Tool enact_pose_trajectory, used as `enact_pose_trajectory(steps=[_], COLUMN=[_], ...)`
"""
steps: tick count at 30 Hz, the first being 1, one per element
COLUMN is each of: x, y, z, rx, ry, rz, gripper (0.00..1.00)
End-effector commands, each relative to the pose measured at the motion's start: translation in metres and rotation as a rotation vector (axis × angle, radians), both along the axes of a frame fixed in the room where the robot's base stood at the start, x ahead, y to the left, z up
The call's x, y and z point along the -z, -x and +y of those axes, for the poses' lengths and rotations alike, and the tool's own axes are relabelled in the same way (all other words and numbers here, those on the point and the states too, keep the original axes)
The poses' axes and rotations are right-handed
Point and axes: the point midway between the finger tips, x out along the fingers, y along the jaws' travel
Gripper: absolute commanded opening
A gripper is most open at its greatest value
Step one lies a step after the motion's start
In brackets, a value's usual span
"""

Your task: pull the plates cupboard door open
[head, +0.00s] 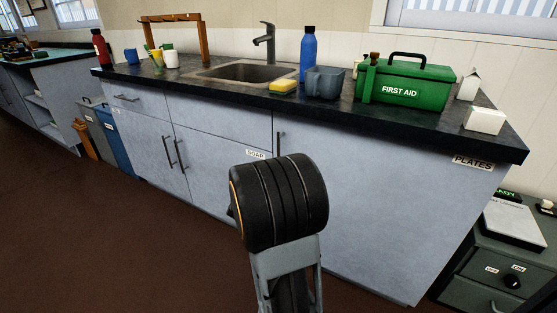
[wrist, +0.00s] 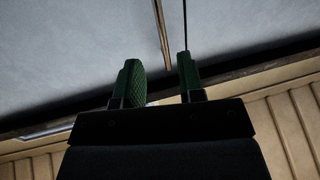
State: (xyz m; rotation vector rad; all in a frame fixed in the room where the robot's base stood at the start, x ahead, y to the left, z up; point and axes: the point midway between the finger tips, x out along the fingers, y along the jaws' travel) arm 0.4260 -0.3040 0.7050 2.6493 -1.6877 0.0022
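The plates cupboard door (head: 385,200) is the wide blue-grey front at the right of the sink unit, and it looks shut. Its white PLATES label (head: 472,162) is at the upper right. The dark vertical handle (head: 280,145) is near the door's left edge, its lower part hidden behind my arm. In the wrist view, my gripper (wrist: 159,60) has its two green fingers apart. The handle (wrist: 161,30) shows as a thin bar between the fingertips' lines, and the dark door seam (wrist: 185,20) is right of it. Whether the handle is inside the fingers or beyond them, I cannot tell.
The dark countertop (head: 440,117) overhangs the doors and carries a green first aid box (head: 410,84), a blue bottle (head: 308,54) and a grey mug (head: 323,83). A dark drawer unit (head: 490,270) stands at the right. The brown floor (head: 110,225) in front is clear at the left.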

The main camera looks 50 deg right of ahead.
Motion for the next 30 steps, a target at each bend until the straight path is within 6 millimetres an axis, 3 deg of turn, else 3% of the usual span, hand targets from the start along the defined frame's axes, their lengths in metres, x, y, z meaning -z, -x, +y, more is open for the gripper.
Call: enact_pose_trajectory(steps=[6, 15, 30], x=[0.003, 0.002, 0.000], y=[-0.018, -0.037, -0.044], z=[-0.040, -0.078, -0.092], rx=[0.001, -0.002, -0.004], ry=[0.000, -0.001, 0.000], rz=[0.001, 0.000, 0.001], gripper=[0.36, 0.36, 0.36])
